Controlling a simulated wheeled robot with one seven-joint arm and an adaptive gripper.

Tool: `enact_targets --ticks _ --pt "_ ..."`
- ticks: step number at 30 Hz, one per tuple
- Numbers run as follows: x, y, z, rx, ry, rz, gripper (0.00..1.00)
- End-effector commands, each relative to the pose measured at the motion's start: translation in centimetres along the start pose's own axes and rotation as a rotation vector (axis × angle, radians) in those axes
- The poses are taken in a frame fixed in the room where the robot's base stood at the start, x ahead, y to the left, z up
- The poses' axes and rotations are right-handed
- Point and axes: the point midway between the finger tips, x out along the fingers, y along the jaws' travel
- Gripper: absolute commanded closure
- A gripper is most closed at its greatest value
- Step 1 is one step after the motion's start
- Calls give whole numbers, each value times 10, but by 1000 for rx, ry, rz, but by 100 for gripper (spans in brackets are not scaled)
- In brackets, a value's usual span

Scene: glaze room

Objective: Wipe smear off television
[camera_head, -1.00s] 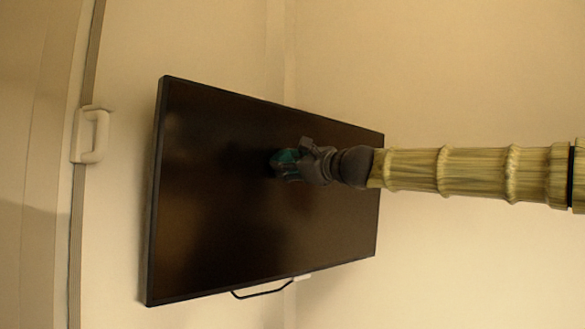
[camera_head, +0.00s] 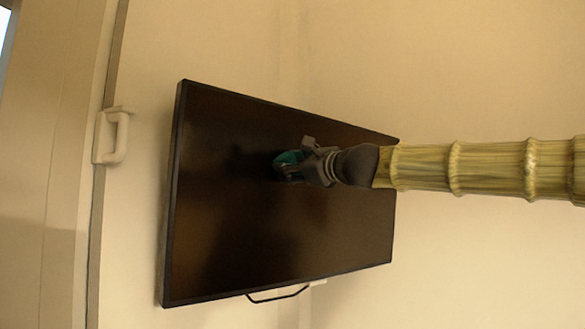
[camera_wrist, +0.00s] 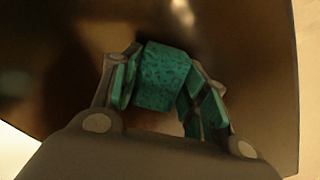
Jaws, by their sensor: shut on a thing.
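The television (camera_head: 250,235) is a large dark screen with a thin black frame, mounted on the wall and seen at a slant in the head view. In the wrist view its dark screen (camera_wrist: 50,60) fills most of the background. My gripper (camera_head: 290,165) is in front of the middle of the screen. It is shut on a teal speckled sponge-like block (camera_wrist: 163,77), which shows between the fingers in the wrist view. The block is close to the screen; I cannot tell whether it touches. I cannot make out a distinct smear on the dark screen.
A white handle (camera_head: 111,136) is on the frame at the left of the television. A dark cable or bar (camera_head: 277,296) hangs below the television's lower edge. The pale wall (camera_head: 460,70) to the right is bare.

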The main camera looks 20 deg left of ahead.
Motion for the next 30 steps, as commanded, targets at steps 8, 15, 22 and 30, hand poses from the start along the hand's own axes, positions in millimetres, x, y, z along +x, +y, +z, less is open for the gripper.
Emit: enact_targets --ticks 8,15,22,30 --pt "-21 0 -1 0 0 -1 75" --pt "-39 0 -1 0 0 -1 75" --pt "-55 0 0 -1 0 -1 75" --pt "-58 0 0 0 0 0 75"
